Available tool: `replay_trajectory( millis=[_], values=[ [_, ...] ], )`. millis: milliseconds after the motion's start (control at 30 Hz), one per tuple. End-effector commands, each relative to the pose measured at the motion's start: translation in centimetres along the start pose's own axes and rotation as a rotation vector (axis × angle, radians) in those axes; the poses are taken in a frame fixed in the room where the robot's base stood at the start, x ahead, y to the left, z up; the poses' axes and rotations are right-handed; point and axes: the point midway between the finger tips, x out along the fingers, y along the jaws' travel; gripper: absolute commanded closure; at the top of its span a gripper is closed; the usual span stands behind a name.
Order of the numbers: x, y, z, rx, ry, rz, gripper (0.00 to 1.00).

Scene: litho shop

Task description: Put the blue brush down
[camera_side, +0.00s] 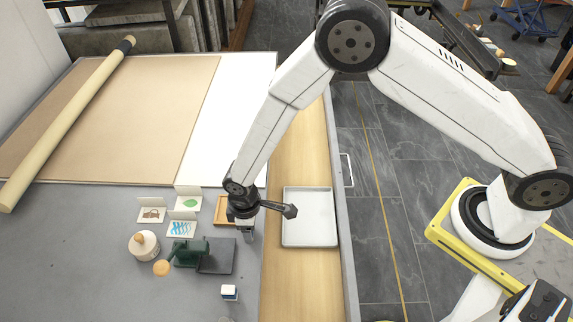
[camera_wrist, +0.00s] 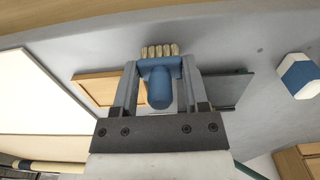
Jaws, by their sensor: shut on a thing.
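The blue brush (camera_wrist: 159,88) is between the two fingers of my gripper (camera_wrist: 160,80) in the wrist view. Its blue body shows, with a row of tan bristle tufts beyond the fingertips. My gripper is shut on it. In the side view my gripper (camera_side: 243,225) points down over the grey table, between the small wooden frame and the dark slab on one side and the pale tray on the other. The brush cannot be made out in the side view. I cannot tell whether it touches the table.
A pale tray (camera_side: 309,218) lies on the wooden strip to the right. A wooden frame (camera_wrist: 92,88), a dark slab (camera_side: 218,256), a green tool (camera_side: 188,253) and a blue-and-white block (camera_side: 229,292) are near. Several picture cards (camera_side: 180,229) stand left. Grey table (camera_side: 80,260) is clear farther left.

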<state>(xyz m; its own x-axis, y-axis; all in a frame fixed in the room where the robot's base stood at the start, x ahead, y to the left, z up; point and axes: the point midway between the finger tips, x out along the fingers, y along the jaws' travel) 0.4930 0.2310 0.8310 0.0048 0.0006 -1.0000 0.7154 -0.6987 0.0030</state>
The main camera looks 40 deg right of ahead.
Motion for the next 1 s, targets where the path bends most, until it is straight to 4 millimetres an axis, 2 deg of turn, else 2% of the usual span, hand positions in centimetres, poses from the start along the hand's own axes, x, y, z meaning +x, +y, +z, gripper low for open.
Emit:
replay_trajectory(
  millis=[300, 333, 400, 433, 767, 1000],
  values=[
    [0.35, -0.01, 0.02, 0.000, 0.000, 0.000, 0.90],
    [0.32, -0.01, 0.02, 0.000, 0.000, 0.000, 0.33],
    [0.30, -0.01, 0.01, 0.000, 0.000, 0.000, 0.11],
    [0.30, -0.01, 0.01, 0.000, 0.000, 0.000, 0.07],
    [0.23, -0.01, 0.01, 0.000, 0.000, 0.000, 0.07],
    [-0.64, 0.00, -0.01, 0.000, 0.000, 0.000, 0.07]
  ],
)
